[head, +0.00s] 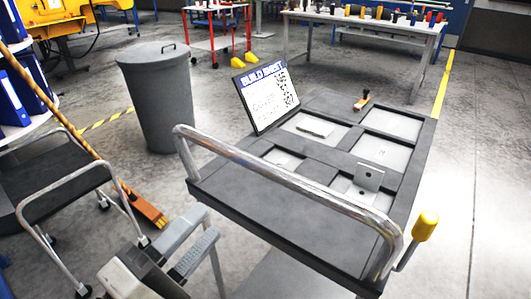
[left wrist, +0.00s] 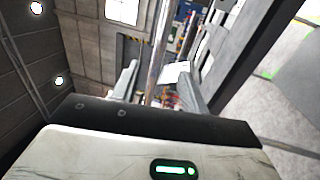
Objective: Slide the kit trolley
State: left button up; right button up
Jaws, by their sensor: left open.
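The kit trolley (head: 255,210) is dark grey with a chrome push handle (head: 290,181) curving across its near side. Its top has several light recessed panels, some holding small metal plates. A yellow-knobbed lever (head: 425,226) stands at its right near corner. My left gripper (head: 208,222) is open and empty, left of the trolley's near edge and apart from the handle in the head view. In the left wrist view a chrome bar (left wrist: 158,50) appears between the open fingers (left wrist: 157,82); its distance is unclear. My right gripper is not in view.
A "Build sheet" board (head: 266,97) stands at the trolley's left edge. A grey bin (head: 158,97) is behind left. A broom (head: 150,212) leans over a dark cart (head: 60,185) at left. A workbench (head: 365,22) stands behind. Floor (head: 485,180) at right is clear.

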aim_at(254, 170)
pick_arm(q)
jog(key=b+x, duration=0.2)
jog(key=x, duration=0.8)
jog(key=shift+r+b, duration=0.1)
jog(key=shift+b, duration=0.25)
jog(key=x, duration=0.4)
jog(key=shift+d, duration=0.1)
jog(key=shift+w+d, duration=0.4)
jog(key=shift+w, duration=0.15)
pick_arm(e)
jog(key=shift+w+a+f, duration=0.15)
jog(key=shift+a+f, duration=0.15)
pick_arm(q)
jog(key=shift+p, duration=0.3)
grip_shut()
